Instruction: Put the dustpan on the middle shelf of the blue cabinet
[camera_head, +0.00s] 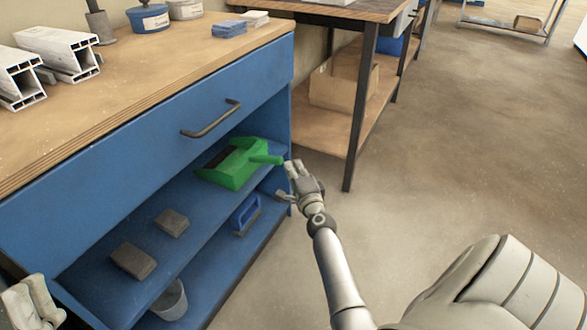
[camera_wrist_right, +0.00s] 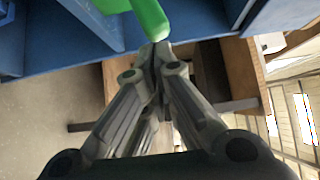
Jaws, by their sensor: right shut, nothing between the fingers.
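The green dustpan (camera_head: 232,168) lies on the middle shelf (camera_head: 205,215) of the blue cabinet (camera_head: 130,155), near its right end, with its handle pointing right toward the open front. My right gripper (camera_head: 290,178) is just beyond the handle's end, at the cabinet's right front edge. In the right wrist view, its fingers (camera_wrist_right: 158,52) are together and empty, and the green handle (camera_wrist_right: 150,18) shows just past the fingertips. Whether they touch it is unclear. My left gripper (camera_head: 32,303) is partly in view at the lower left corner; its fingertips are not clear.
Two dark blocks (camera_head: 133,261) lie on the same shelf, to the left. A blue-handled brush (camera_head: 245,213) and a grey bucket (camera_head: 170,300) are on the shelf below. A drawer handle (camera_head: 211,119) juts out above. The floor (camera_head: 440,150) to the right is clear.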

